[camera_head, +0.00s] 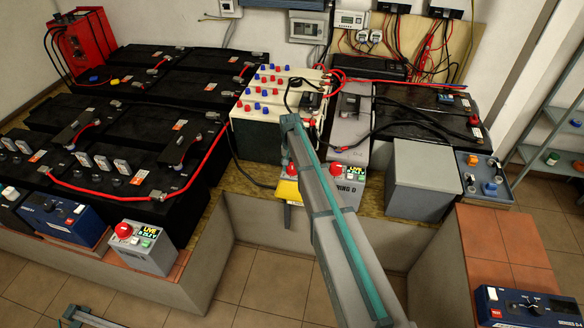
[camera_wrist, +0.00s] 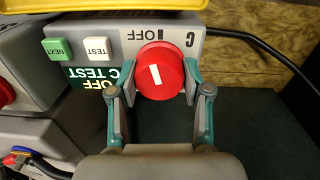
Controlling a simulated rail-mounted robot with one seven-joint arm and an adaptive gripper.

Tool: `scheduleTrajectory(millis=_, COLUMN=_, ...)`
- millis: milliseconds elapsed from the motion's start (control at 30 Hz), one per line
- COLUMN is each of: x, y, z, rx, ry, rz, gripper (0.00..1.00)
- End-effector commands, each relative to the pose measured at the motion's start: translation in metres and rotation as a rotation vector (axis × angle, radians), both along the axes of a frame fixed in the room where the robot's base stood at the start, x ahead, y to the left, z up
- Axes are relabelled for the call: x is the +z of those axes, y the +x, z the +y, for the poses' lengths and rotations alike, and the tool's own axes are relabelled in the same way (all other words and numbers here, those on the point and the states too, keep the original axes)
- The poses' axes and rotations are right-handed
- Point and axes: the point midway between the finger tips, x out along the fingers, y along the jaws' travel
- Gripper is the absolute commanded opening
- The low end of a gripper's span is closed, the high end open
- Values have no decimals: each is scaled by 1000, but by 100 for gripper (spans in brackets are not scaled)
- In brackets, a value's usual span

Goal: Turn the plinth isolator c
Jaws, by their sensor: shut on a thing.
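In the wrist view, the plinth isolator c (camera_wrist: 215,42) is a grey box with a round red knob (camera_wrist: 158,72). The knob bears a white bar, close to upright in the picture and slightly tilted. The letter C and the word OFF are printed on the box near the knob. A small dark display (camera_wrist: 98,78) beside it shows OFF and C TEST. My gripper (camera_wrist: 158,90) is shut on the red knob, with one finger at each side. In the head view, my arm covers part of this area, and I cannot make out my fingertips there.
Green and white buttons (camera_wrist: 78,48) sit on the same box. A neighbouring grey box (camera_wrist: 40,130) stands close at left in the wrist view, and a yellow edge (camera_wrist: 90,4) runs along the top. In the head view, a grey cabinet (camera_head: 424,180) stands right of my arm.

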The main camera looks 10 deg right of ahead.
Motion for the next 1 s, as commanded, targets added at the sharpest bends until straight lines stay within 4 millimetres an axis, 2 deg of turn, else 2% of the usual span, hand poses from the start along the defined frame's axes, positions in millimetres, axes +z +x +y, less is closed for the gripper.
scheduleTrajectory(millis=200, x=0, y=0, z=0, rx=-145, ry=0, rz=-2, gripper=14)
scheduleTrajectory(millis=433, x=0, y=1, z=0, rx=-233, ry=1, rz=-1, gripper=14)
scheduleTrajectory(millis=1000, x=1, y=1, z=0, rx=-264, ry=2, rz=-1, gripper=14)
